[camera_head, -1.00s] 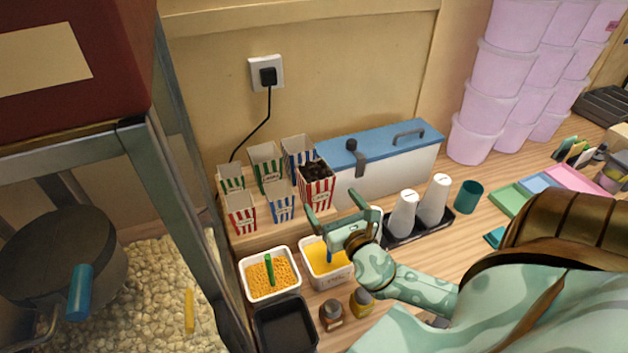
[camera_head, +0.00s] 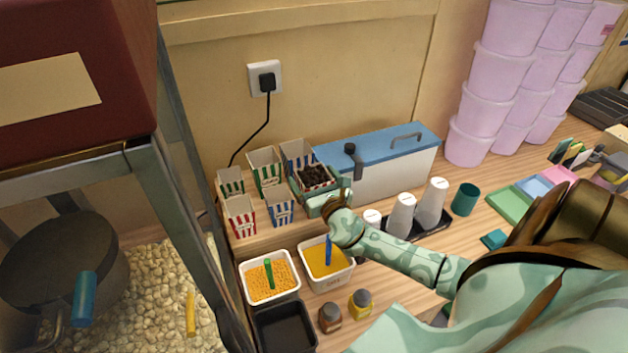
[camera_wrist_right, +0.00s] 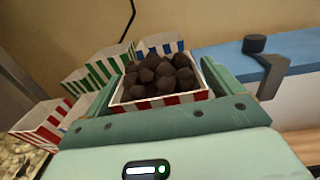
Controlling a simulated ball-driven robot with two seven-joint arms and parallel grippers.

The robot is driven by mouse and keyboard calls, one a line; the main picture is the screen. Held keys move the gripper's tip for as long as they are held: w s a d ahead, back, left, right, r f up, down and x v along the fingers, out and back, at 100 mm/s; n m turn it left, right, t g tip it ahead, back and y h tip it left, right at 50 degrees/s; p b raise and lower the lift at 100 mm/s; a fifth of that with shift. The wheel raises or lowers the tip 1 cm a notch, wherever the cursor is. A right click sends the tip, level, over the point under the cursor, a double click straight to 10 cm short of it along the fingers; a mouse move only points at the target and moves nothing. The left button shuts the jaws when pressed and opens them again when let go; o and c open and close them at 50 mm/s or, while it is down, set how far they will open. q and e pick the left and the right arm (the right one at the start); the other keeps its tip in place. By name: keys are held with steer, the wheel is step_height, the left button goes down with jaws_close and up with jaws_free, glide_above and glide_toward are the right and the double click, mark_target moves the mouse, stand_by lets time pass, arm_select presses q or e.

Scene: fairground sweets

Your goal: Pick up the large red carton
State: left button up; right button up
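The large red carton (camera_head: 318,179) has red and white stripes and is full of dark round sweets. It stands at the right end of the carton group on the counter. My right gripper (camera_head: 316,190) is at this carton, with a finger on each side of it. In the right wrist view the carton (camera_wrist_right: 165,101) sits between the two fingers, close to both. Whether they press on it I cannot tell. The gripper hides the carton's lower part in the head view. A smaller red-striped carton (camera_head: 241,217) stands at the front left. My left gripper is not in view.
Green-striped (camera_head: 266,172) and blue-striped cartons (camera_head: 281,209) stand close on the left. A white box with a blue lid (camera_head: 375,150) is right behind. Tubs of orange bits (camera_head: 290,289) and yellow filling (camera_head: 343,273) stand in front. White cups (camera_head: 402,215) are to the right.

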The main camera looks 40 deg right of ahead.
steer(key=c, duration=1)
